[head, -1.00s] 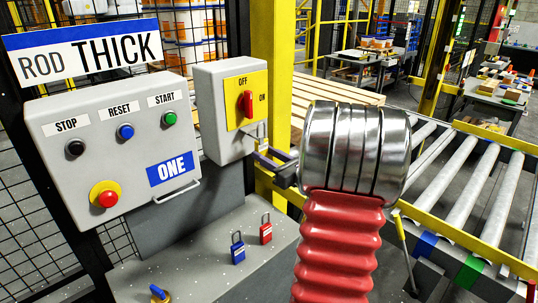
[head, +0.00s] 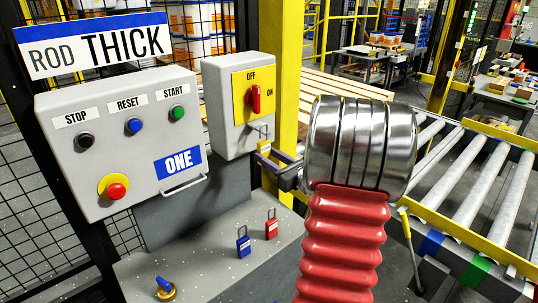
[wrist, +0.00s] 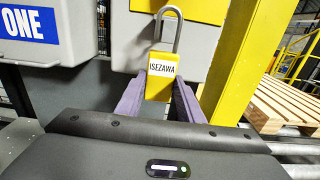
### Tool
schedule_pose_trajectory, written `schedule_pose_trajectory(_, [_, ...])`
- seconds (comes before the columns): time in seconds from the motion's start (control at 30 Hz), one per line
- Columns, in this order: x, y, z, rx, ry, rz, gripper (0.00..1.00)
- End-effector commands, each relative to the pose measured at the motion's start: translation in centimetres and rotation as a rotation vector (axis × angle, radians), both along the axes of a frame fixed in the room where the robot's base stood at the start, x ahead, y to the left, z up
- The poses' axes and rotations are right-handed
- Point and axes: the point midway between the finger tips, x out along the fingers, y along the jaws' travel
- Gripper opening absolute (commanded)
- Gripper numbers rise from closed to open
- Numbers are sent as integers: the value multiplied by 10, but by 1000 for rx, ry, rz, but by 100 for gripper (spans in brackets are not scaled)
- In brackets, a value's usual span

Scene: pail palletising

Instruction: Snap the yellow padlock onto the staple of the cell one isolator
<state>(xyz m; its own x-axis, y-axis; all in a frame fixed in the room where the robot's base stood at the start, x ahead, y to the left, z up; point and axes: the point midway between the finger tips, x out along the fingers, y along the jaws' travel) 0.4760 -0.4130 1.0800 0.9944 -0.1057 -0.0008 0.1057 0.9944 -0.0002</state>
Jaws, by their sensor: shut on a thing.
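The yellow padlock (wrist: 160,78), labelled ISEZAWA, is upright between the purple fingers of my gripper (wrist: 160,98) in the wrist view. Its steel shackle (wrist: 180,30) points up in front of the grey isolator box. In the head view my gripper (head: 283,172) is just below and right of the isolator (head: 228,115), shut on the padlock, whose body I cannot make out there. A small metal staple (head: 262,131) shows below the plate. I cannot tell whether the shackle passes through it.
A blue padlock (head: 243,244) and a red padlock (head: 271,225) stand on the grey shelf (head: 205,262). The control box marked ONE (head: 125,150) is left of the isolator. A yellow post (head: 278,60) is close behind, with rollers (head: 475,190) to the right.

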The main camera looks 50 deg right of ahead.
Motion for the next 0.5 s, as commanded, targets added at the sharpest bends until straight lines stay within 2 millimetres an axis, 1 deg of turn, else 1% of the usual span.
schedule_pose_trajectory(0.5, [0, 0, -19, 1, 0, -1, 4])
